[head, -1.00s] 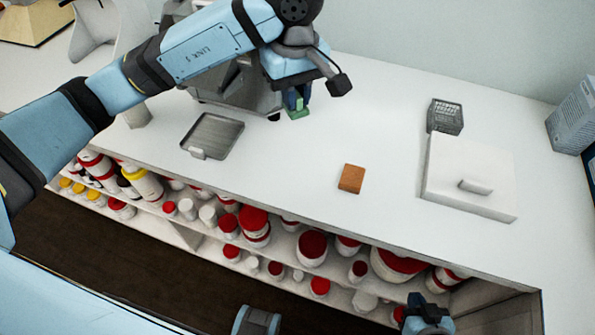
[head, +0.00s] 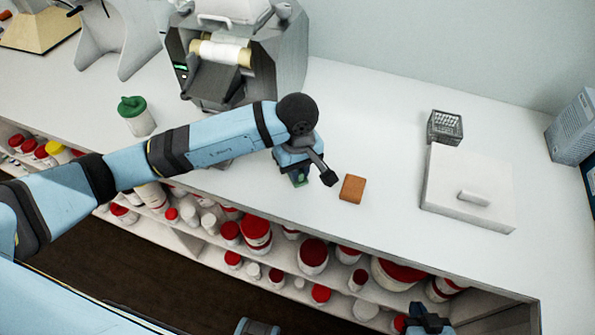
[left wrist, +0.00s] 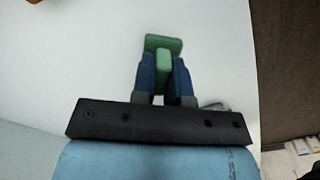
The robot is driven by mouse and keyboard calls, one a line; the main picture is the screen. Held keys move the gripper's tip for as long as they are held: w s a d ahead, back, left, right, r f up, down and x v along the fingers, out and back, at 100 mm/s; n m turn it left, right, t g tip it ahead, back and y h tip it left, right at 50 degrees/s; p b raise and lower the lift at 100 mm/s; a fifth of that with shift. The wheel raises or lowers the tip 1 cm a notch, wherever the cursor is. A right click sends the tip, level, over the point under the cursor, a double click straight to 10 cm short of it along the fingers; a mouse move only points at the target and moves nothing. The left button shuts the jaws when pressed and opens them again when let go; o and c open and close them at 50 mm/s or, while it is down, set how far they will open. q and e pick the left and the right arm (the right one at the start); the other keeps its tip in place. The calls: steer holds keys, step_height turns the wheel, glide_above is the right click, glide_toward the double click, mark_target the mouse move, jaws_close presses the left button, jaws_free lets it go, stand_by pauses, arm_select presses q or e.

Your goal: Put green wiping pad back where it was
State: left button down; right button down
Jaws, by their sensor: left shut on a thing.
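The green wiping pad (left wrist: 164,44) is between the fingers of my left gripper (left wrist: 166,80), which is shut on it above the white counter. In the head view my left gripper (head: 299,181) is near the counter's front edge, left of an orange-brown block, and a bit of the green pad (head: 300,182) shows under it. I cannot tell whether the pad touches the counter. My right gripper (head: 428,322) is at the bottom edge of the head view; its fingers are not clear.
The brown block (head: 352,188) lies just right of my left gripper. A white lidded box (head: 470,185) and a dark wire basket (head: 445,127) stand at the right. A roller mill (head: 235,60) and a green-lidded cup (head: 137,115) stand at the left. The counter (head: 370,110) behind the gripper is clear.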

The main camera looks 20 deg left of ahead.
arm_select(q)
steer(key=shift+f, duration=0.95)
steer(key=c, duration=1.6)
jaws_free()
steer(key=shift+f, duration=0.15)
steer(key=o, duration=0.5)
steer(key=shift+c, duration=0.2)
steer(key=shift+r, duration=0.4)
step_height(320, 180, up, 12)
steer(key=shift+f+b, duration=0.15)
steer(key=shift+b, duration=0.5)
